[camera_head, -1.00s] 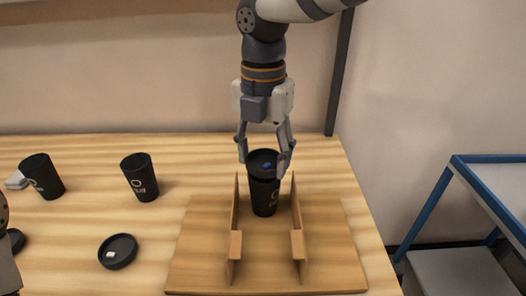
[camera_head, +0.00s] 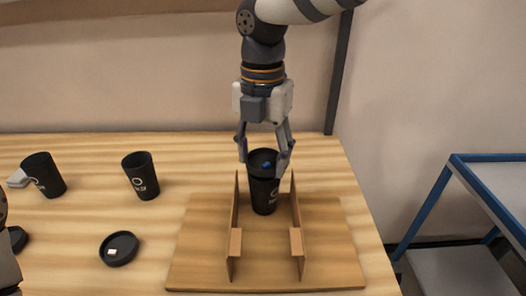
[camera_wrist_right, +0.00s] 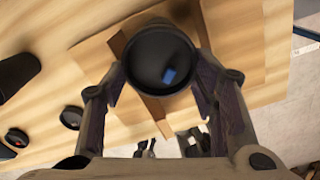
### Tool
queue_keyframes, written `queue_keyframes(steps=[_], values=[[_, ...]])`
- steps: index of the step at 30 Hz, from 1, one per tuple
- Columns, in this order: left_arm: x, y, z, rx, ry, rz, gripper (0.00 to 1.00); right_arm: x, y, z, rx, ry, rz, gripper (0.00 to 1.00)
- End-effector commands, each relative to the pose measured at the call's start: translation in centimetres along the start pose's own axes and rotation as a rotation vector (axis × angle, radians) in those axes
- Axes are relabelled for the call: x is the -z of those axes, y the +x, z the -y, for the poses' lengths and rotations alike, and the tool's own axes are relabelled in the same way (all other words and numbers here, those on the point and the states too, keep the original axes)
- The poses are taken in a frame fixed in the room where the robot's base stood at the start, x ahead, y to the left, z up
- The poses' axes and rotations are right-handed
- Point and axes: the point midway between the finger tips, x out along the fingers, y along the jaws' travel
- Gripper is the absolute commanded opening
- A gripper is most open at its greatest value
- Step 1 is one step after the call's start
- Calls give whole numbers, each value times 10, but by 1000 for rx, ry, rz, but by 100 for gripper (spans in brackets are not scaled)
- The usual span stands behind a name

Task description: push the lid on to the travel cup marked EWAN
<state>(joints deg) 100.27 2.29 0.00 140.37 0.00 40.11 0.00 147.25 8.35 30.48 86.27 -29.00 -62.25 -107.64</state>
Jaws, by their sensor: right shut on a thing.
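A black travel cup (camera_head: 264,197) stands upright between two upright wooden guides on a wooden board; its lettering is too small to read. A black lid (camera_head: 264,161) with a blue mark sits over its mouth, and I cannot tell whether it is fully seated. The lid also shows in the right wrist view (camera_wrist_right: 158,60). My right gripper (camera_head: 265,160) points down and is shut on the lid, a finger on each side. My left gripper is not clearly in view; only a dark part of my left arm shows at the left edge.
Two more black cups stand on the table, one at the middle left (camera_head: 140,176) and one farther left (camera_head: 43,175). A loose black lid (camera_head: 119,248) with a pale mark lies in front. The guides (camera_head: 235,240) flank the cup closely. A blue-framed cart (camera_head: 450,190) stands at the right.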

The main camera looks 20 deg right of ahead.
Motion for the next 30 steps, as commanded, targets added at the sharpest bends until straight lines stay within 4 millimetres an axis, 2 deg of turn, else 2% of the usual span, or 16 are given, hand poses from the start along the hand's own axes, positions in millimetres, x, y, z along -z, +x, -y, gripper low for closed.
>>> queue_keyframes(steps=[26, 27, 30], values=[[2, -3, 0, 0, 0, -9, 40, 0, 1, 0, -1, 0, 1, 33], [2, -3, 0, 0, 0, -9, 40, 0, 1, 0, -1, 0, 1, 55], [2, -3, 0, 0, 0, -9, 40, 0, 1, 0, -1, 0, 1, 77]])
